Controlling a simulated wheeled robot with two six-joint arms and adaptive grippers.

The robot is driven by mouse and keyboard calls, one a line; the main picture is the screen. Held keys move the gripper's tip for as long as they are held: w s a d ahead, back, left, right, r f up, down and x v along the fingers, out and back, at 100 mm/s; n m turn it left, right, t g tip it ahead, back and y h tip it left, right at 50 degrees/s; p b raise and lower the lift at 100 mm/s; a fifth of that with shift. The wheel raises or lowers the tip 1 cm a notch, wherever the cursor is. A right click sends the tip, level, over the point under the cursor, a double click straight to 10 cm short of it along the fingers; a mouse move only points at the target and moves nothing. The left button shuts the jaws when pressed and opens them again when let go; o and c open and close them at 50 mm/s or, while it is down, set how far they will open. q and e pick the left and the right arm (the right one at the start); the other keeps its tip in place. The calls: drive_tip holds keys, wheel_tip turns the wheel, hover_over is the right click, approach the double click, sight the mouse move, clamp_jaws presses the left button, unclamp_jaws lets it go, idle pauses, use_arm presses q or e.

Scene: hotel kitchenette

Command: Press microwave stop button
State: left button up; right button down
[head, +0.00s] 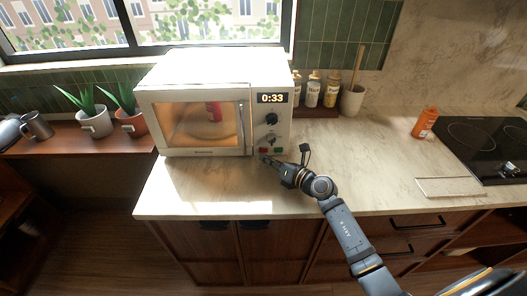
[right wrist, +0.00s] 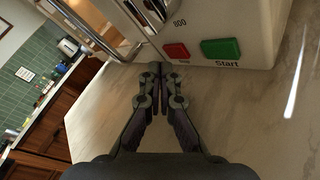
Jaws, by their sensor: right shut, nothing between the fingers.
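The white microwave (head: 190,70) stands on the counter under the window, its door shut, its inside lit with a red item on the plate, and its display (head: 272,98) reading 0:33. In the right wrist view, the red stop button (right wrist: 176,51) sits left of the green start button (right wrist: 221,48). My right gripper (head: 265,158) is shut and empty at the lower part of the control panel. In the right wrist view, its fingertips (right wrist: 160,66) are just below and slightly left of the red button; whether they touch the microwave I cannot tell. My left gripper is not in view.
The door handle (head: 241,127) is left of the panel. Several bottles (head: 313,91) and a utensil pot (head: 352,101) stand right of the microwave. An orange bottle (head: 425,123) is near the cooktop (head: 485,146). Plants (head: 95,122) stand at the left. The counter in front is clear.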

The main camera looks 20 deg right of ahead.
drive_tip(key=shift+w, duration=0.15)
idle(0.4)
drive_tip(key=shift+w+d, duration=0.1)
drive_tip(key=shift+w, duration=0.2)
drive_tip(key=shift+w+d, duration=0.1)
drive_tip(key=shift+w, duration=0.2)
idle(0.8)
drive_tip(key=shift+s, duration=0.1)
drive_tip(key=shift+s+a+p, duration=0.2)
drive_tip(key=shift+s+p, duration=0.3)
drive_tip(key=shift+s, duration=0.15)
drive_tip(key=shift+s+a, duration=0.15)
drive_tip(key=shift+s, duration=0.2)
drive_tip(key=shift+s+a+p, duration=0.3)
drive_tip(key=shift+s+p, duration=0.2)
drive_tip(key=shift+s, duration=0.55)
drive_tip(key=shift+s+a+p, duration=0.25)
drive_tip(key=shift+s+p, duration=0.25)
drive_tip(key=shift+s, duration=0.5)
